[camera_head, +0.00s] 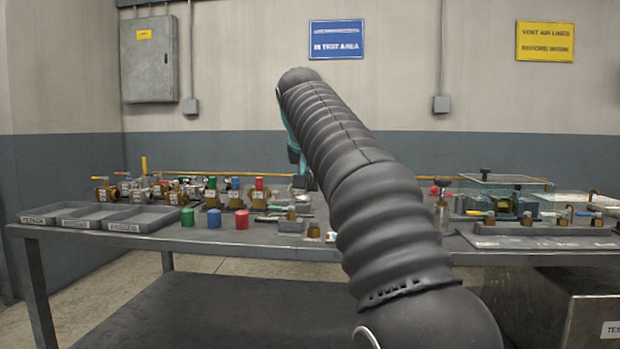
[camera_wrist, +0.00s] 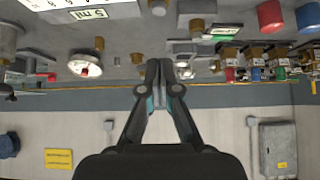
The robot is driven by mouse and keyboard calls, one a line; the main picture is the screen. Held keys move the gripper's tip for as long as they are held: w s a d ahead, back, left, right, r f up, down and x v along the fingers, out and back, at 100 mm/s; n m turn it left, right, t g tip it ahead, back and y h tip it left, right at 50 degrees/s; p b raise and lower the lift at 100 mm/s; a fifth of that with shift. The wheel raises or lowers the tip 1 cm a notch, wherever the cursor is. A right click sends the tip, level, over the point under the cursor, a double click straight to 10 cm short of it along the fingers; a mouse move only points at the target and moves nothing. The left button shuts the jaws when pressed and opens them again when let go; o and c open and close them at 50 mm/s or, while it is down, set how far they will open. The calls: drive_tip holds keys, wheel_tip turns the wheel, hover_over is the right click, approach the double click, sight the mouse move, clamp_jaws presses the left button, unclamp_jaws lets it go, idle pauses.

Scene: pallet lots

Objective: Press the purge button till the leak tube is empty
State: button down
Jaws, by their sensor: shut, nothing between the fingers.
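My gripper (camera_wrist: 168,78) is shut and empty in the wrist view, with its fingertips above the bench (camera_wrist: 130,75). The wrist picture is upside down. A round white piece with a red centre (camera_wrist: 85,70) stands to the left of the fingers, apart from them; I cannot tell if it is the purge button. A white panel with dark marks and a green "5 ml" label (camera_wrist: 92,14) is at the top left, cut by the edge. I cannot make out the leak tube or its level. In the head view my arm hides the fingers and the middle of the bench.
Grey trays (camera_head: 100,216) lie at the bench's left. Brass valves with coloured caps (camera_head: 235,198) stand left of my arm. A clear-covered tank (camera_head: 505,185) and a plate of brass fittings (camera_head: 540,228) are at the right. A yellow rod (camera_head: 210,174) runs along the back.

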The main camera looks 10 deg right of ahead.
sight(313, 223)
drive_tip(key=b+x, duration=0.1)
drive_tip(key=x, duration=0.4)
drive_tip(key=shift+f, duration=0.1)
drive_tip(key=shift+s+f+b, duration=0.15)
drive_tip(key=shift+f+b, duration=0.2)
drive_tip(key=shift+f, duration=0.2)
drive_tip(key=shift+s+f+b, duration=0.15)
drive_tip(key=shift+f+b, duration=0.2)
drive_tip(key=shift+f, duration=0.8)
drive_tip(key=shift+s+a+f+b, duration=0.1)
drive_tip(key=shift+f+b, duration=0.55)
drive_tip(key=shift+f, duration=0.6)
wheel_tip(313, 223, up, 5)
drive_tip(key=p, duration=0.5)
drive_tip(key=p+v, duration=0.1)
drive_tip(key=v, duration=0.9)
